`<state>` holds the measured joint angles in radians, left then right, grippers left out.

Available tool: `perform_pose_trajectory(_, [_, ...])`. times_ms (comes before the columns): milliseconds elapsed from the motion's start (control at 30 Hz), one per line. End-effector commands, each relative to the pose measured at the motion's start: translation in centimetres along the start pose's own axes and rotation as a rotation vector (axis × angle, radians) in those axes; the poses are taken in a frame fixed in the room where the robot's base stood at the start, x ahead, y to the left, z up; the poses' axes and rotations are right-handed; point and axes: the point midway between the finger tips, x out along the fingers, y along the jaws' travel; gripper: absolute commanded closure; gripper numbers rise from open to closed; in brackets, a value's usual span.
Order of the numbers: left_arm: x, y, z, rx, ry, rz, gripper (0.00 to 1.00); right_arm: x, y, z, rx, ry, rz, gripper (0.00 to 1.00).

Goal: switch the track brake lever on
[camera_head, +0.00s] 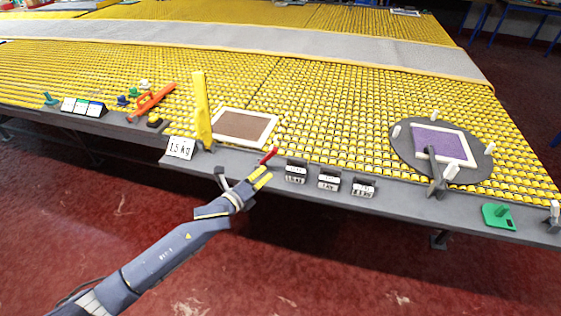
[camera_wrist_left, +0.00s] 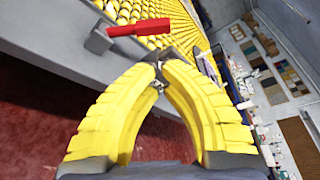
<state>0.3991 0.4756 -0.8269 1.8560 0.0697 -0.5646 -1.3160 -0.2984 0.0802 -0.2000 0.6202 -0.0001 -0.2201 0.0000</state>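A small lever with a red handle (camera_head: 268,156) sits on the grey front rail; I take it to be the track brake lever. In the left wrist view the red handle (camera_wrist_left: 138,27) lies sideways from a grey bracket, above the fingertips. My left gripper (camera_head: 264,175) is just in front of the lever, over the rail's front edge, and apart from the handle. Its yellow fingers (camera_wrist_left: 160,66) come together at the tips with nothing visible between them. My right gripper is in neither view.
Black blocks with white labels (camera_head: 296,172) stand right of the lever. A yellow upright (camera_head: 201,110) and a "1.5 kg" card (camera_head: 180,148) stand to its left. A round dark plate (camera_head: 407,149) is farther right. Open red floor lies in front.

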Motion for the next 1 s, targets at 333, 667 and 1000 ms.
perform_pose_trajectory(333, [0.1,0.0,0.0,0.000,0.000,0.000,1.00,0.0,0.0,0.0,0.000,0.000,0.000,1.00])
perform_pose_trajectory(667, [3.6,-0.1,0.0,-0.002,-0.001,0.000,1.00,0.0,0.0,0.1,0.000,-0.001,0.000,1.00])
perform_pose_trajectory(1000, [8.2,0.0,0.0,-0.002,0.000,0.000,1.00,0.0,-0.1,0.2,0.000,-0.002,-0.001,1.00])
